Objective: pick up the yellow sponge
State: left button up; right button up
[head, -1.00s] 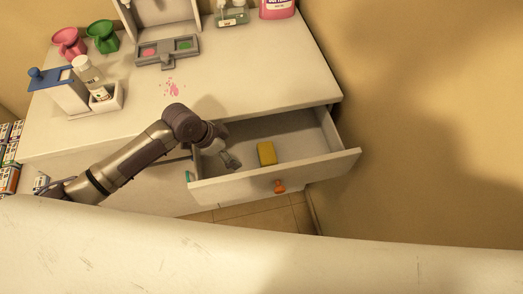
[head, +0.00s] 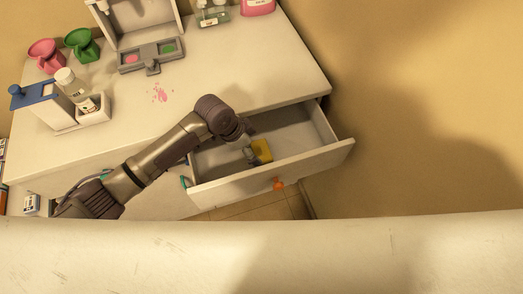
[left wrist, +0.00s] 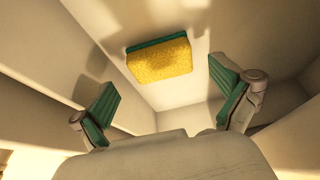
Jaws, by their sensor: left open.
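The yellow sponge (head: 262,151) lies in the open drawer (head: 315,160). In the left wrist view the sponge (left wrist: 160,60) has a green layer along one edge and sits ahead of the fingers, between their lines. My left gripper (head: 250,152) is inside the drawer, just left of the sponge in the head view. In the left wrist view my left gripper (left wrist: 168,105) is open and empty, with green pads on both fingers. The sponge is not between the fingertips. My right gripper is in no view.
The drawer's front panel has an orange knob (head: 279,184). On the white top stand a pink cup (head: 46,56), a green cup (head: 82,44), a bottle in a holder (head: 76,88) and a grey tray (head: 152,56). Drawer walls rise close around my left gripper.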

aim_at(261, 151)
pick_arm(q)
jog(key=shift+d, duration=0.3)
jog(key=x, duration=0.5)
jog(key=shift+w+d, duration=0.15)
jog(key=shift+d, duration=0.1)
jog(key=shift+c, duration=0.2)
jog(key=c, duration=0.7)
